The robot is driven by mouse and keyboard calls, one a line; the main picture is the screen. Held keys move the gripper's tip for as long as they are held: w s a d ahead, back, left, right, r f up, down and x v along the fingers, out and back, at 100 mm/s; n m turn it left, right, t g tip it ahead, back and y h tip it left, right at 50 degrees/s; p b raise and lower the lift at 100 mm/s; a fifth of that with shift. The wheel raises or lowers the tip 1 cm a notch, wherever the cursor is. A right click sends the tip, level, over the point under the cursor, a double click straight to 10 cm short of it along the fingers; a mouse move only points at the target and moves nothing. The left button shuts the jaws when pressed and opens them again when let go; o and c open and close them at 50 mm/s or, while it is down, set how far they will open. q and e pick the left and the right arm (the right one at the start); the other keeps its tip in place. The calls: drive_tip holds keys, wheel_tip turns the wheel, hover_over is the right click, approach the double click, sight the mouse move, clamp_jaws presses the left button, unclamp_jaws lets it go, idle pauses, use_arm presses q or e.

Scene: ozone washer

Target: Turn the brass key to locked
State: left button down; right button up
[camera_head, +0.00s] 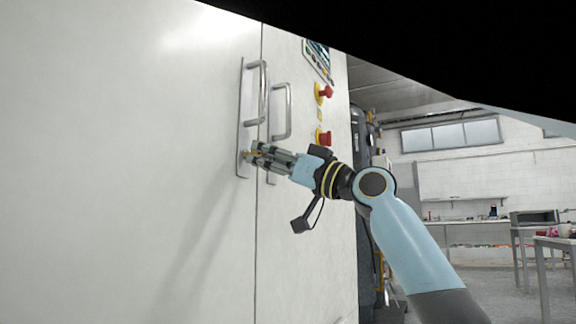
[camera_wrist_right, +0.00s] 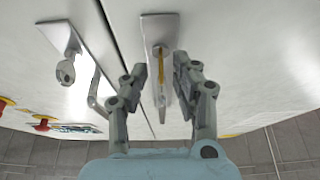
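The brass key (camera_wrist_right: 161,82) shows in the right wrist view as a narrow golden strip, seen nearly edge-on, at a metal lock plate (camera_wrist_right: 158,22) on the cabinet door. My right gripper (camera_wrist_right: 161,72) is open, with one finger on each side of the key and visible gaps between. In the head view my right gripper (camera_head: 254,153) is at the lower end of the long handle plate (camera_head: 241,118) on the left door and mostly hides the key there. My left gripper is not in view.
A second plate with a silver key (camera_wrist_right: 66,71) is beside it on the neighbouring door. Door handles (camera_head: 262,90) (camera_head: 287,112) stand out above the gripper. Red buttons (camera_head: 326,92) (camera_head: 324,138) sit on the cabinet's right part.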

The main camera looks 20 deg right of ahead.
drive_tip(key=v, duration=1)
drive_tip(key=shift+s+d, duration=0.25)
drive_tip(key=shift+s, duration=0.1)
drive_tip(key=shift+f, duration=0.1)
